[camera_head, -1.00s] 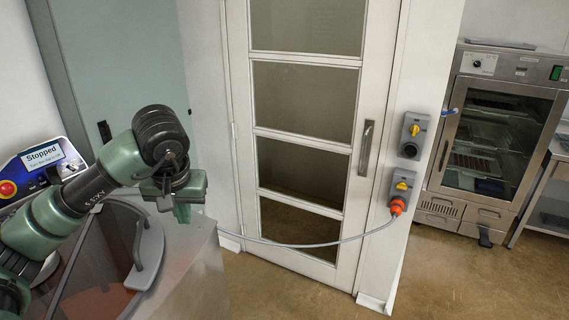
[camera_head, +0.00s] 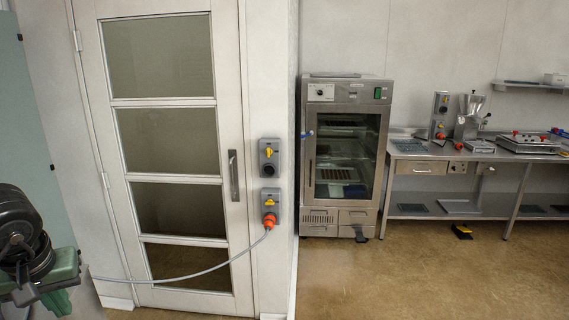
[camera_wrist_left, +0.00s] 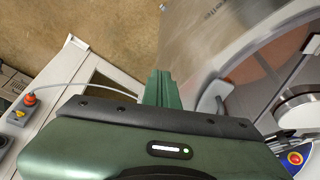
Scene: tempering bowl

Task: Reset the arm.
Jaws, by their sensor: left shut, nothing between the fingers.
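My left gripper (camera_head: 58,303) is at the lower left corner of the head view, partly cut off by the frame. In the left wrist view its green fingers (camera_wrist_left: 158,88) are pressed together with nothing between them. The wrist view shows the machine with the bowl (camera_wrist_left: 262,68) to the right of the fingers, with a clear lid and brown contents. The fingers appear apart from it. My right gripper is in neither view.
A white glazed door (camera_head: 165,180) is shut. A grey cable (camera_head: 190,275) runs from an orange plug (camera_head: 269,220) low across it. A steel cabinet (camera_head: 345,150) and a workbench (camera_head: 460,150) stand right. Open floor (camera_head: 430,270) lies in front.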

